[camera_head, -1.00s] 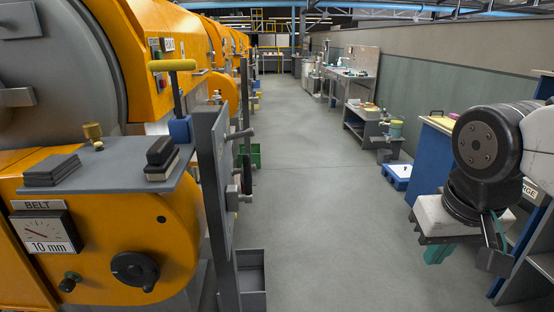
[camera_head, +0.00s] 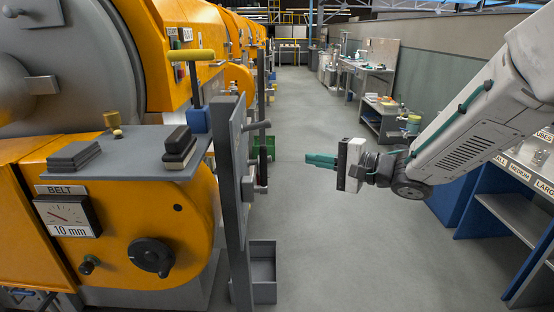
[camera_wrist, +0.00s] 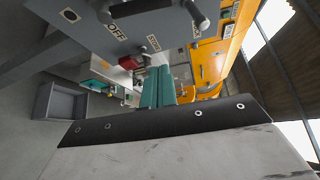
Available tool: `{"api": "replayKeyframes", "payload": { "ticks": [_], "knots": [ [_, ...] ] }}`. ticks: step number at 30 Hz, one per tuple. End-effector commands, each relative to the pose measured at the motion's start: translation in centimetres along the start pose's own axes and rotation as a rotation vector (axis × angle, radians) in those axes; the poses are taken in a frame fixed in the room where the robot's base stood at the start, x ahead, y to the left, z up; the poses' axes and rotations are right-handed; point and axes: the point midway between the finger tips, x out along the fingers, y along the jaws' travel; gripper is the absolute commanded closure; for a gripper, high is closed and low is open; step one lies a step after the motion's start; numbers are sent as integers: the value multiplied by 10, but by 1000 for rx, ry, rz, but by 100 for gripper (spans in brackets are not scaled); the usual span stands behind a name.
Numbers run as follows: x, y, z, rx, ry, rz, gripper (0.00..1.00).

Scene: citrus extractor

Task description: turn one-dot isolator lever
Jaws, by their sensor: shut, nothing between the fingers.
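A grey isolator panel (camera_head: 232,165) stands upright on a post beside the orange machine, seen nearly edge-on in the head view. Dark levers stick out of its right side, an upper lever (camera_head: 256,125) and a lower lever (camera_head: 258,188). The fingers also show in the wrist view (camera_wrist: 158,72).
A grey open bin (camera_head: 262,275) stands on the floor below the panel. The orange machine (camera_head: 130,200) with its gauge and black knob is at left. Blue-sided shelving (camera_head: 480,190) is at right. The aisle floor between is clear.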

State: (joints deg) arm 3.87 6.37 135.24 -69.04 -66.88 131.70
Motion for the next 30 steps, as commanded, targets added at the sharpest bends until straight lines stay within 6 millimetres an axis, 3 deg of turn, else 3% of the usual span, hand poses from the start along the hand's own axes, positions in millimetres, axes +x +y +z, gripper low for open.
{"api": "replayKeyframes", "payload": {
  "ticks": [7,19,24,30],
  "knots": [
    [22,1,7,41,-44,-12,100],
    [106,0,10,40,-41,-12,100],
    [91,-2,35,38,-38,-14,100],
    [87,-2,46,39,-38,-13,100]
  ]
}}
